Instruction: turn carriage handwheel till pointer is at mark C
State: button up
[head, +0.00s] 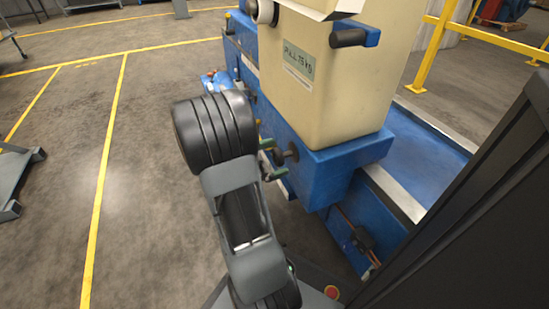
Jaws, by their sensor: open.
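The blue and cream machine (335,95) stands right of my arm. A small dark round knob or hub (291,154) sticks out of the blue carriage side, below the cream housing. My gripper (271,160) shows only in part past my arm, as two green-tipped fingers beside this knob. The fingers are apart, one above the other, and I cannot tell whether they touch it. A blue rounded part (216,82) shows behind my arm at the left of the machine; I cannot tell whether it is a handwheel. No pointer or mark C can be made out.
A yellow railing (432,48) stands behind at the right. Open concrete floor (150,150) with yellow lines lies to the left. A grey stand (18,180) is at the left edge.

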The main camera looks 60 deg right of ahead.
aim_at(275, 158)
jog(key=shift+a, duration=0.1)
jog(key=shift+v, duration=1.65)
jog(key=shift+w, duration=0.1)
jog(key=n, duration=0.7)
jog(key=shift+r+n, duration=0.1)
jog(key=shift+n, duration=0.2)
jog(key=n+p, duration=0.2)
jog(key=n, duration=0.3)
jog(key=shift+r, duration=0.1)
jog(key=shift+n+p, duration=0.65)
jog(key=shift+n, duration=1.05)
